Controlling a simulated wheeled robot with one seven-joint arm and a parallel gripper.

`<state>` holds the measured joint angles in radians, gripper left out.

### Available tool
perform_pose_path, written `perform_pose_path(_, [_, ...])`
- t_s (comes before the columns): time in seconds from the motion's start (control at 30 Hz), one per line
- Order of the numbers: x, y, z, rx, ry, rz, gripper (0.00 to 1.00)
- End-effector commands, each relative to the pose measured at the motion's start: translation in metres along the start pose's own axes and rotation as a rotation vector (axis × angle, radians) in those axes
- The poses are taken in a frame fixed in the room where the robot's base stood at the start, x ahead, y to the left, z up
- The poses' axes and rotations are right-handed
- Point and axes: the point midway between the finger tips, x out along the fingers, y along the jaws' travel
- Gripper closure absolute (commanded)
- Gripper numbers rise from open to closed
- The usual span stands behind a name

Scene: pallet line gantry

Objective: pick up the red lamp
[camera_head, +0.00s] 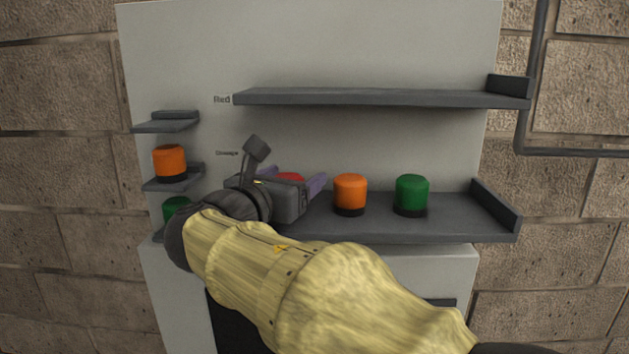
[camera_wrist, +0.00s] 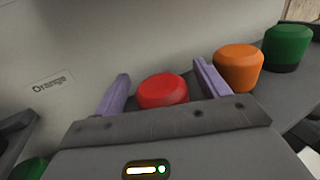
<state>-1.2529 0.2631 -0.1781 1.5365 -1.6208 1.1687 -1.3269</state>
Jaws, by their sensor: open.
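The red lamp (camera_wrist: 163,91) stands at the left part of the lower long shelf (camera_head: 450,226). In the wrist view it shows between the two purple fingers of my gripper (camera_wrist: 162,88), with its lower part hidden behind the gripper body. In the head view only the red top of the lamp (camera_head: 290,178) shows above my gripper (camera_head: 296,184). The fingers are apart, one on each side of the lamp. I cannot tell whether either finger touches it.
An orange lamp (camera_head: 350,192) and a green lamp (camera_head: 411,194) stand to the right on the same shelf. The upper shelf (camera_head: 380,97), labelled "Red", is empty. Small left shelves hold another orange lamp (camera_head: 170,161) and a green lamp (camera_head: 175,209); the top one (camera_head: 165,126) is bare.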

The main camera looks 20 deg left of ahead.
Motion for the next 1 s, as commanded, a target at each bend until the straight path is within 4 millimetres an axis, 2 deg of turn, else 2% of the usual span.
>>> perform_pose_path(0.1, [0.0071, 0.0002, 0.0005, 0.000, 0.000, 0.001, 0.26])
perform_pose_path(0.6, [0.0068, 0.0002, -0.0005, 0.001, 0.000, 0.002, 0.26])
perform_pose_path(0.8, [0.0067, 0.0003, -0.0004, 0.001, 0.000, 0.002, 0.65])
perform_pose_path(0.87, [0.0067, 0.0002, -0.0004, 0.001, 0.000, 0.002, 0.75])
perform_pose_path(1.0, [0.0065, 0.0005, -0.0003, 0.001, 0.000, 0.002, 0.75])
